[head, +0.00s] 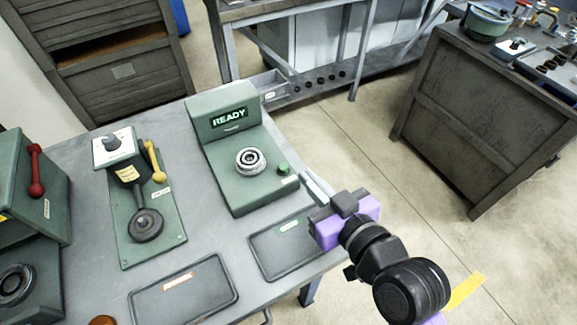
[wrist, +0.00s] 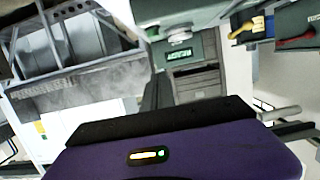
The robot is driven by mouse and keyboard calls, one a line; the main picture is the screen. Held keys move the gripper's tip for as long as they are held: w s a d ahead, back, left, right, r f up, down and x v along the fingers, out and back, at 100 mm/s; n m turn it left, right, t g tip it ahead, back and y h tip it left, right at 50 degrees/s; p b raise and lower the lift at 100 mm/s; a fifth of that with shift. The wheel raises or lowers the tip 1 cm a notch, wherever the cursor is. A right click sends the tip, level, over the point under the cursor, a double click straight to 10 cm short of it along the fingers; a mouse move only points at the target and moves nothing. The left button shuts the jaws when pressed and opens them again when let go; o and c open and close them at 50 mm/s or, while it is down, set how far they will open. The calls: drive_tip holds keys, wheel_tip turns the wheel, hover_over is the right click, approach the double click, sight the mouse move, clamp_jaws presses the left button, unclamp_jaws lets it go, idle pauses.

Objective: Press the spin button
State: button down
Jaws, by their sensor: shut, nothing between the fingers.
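The green grinder (head: 236,190) stands on the grey workbench, with a lit display (head: 229,117) reading READY and a round metal ring fixture (head: 250,161) on its base. A small round green button (head: 283,168) sits on the base's right side, beside a white label; I take it for the spin button. My gripper (head: 308,180) is shut and empty, its fingers pointing up-left, just right of and below the button in the picture. I see a gap between them, but cannot judge the height.
A dark tray (head: 285,247) lies below the grinder and another (head: 184,290) to its left. A green unit with a yellow lever (head: 155,160) stands left of the grinder. A wooden cabinet (head: 480,110) stands across open floor.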

drive_tip(key=p, duration=0.2)
hover_over(288, 178)
wheel_tip(288, 178, down, 2)
drive_tip(key=shift+w+f, duration=0.1)
wheel_tip(288, 178, down, 3)
drive_tip(key=shift+f, duration=0.55)
